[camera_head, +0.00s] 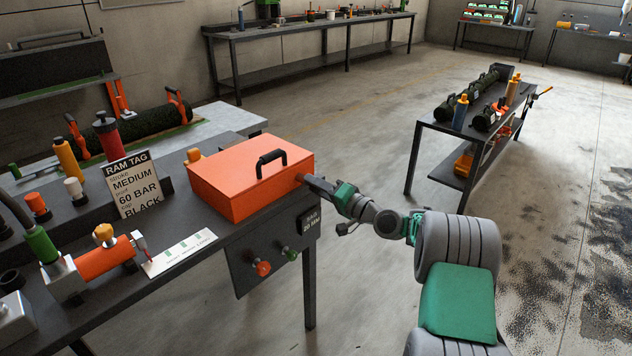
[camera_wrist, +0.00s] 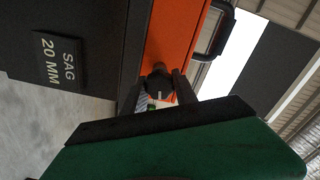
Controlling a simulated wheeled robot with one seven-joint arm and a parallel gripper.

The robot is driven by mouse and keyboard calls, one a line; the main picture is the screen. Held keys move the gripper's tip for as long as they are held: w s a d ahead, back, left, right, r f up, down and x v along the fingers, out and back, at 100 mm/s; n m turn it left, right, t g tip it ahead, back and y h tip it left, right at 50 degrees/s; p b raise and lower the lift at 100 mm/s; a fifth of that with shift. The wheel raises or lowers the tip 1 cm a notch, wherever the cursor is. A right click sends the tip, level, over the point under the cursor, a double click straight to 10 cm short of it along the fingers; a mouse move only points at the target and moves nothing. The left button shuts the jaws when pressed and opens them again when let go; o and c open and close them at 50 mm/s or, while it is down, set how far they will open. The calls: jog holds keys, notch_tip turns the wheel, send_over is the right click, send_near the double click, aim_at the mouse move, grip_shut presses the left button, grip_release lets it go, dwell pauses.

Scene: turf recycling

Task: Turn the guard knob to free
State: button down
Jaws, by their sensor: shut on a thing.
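The orange guard box (camera_head: 250,178) with a black handle (camera_head: 270,160) on its top sits at the right end of the dark workbench. The guard knob (camera_wrist: 158,78) is a small dark round piece on the guard's side. My gripper (camera_head: 308,181) reaches it from the right. In the wrist view the two fingers stand on either side of the knob and are shut on it. The fingers hide most of the knob in the head view, and its turn position cannot be told.
The bench front panel carries a red knob (camera_head: 262,268), a green knob (camera_head: 291,253) and a "SAG 20 MM" plate (camera_wrist: 60,60). A RAM TAG sign (camera_head: 130,185) and an orange cylinder (camera_head: 104,258) stand left of the guard. Open floor separates the bench from a right-hand table (camera_head: 470,128).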

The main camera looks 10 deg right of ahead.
jog(key=m+p, duration=0.2)
jog(key=m, duration=0.3)
jog(key=shift+f+m+p, duration=0.1)
jog(key=shift+m+p, duration=0.3)
dwell(0.4)
jog(key=c, duration=1)
grip_release()
jog(key=shift+o, duration=0.2)
jog(key=shift+s, duration=0.1)
jog(key=v, duration=0.7)
jog(key=shift+s, duration=0.2)
jog(key=shift+d, duration=0.15)
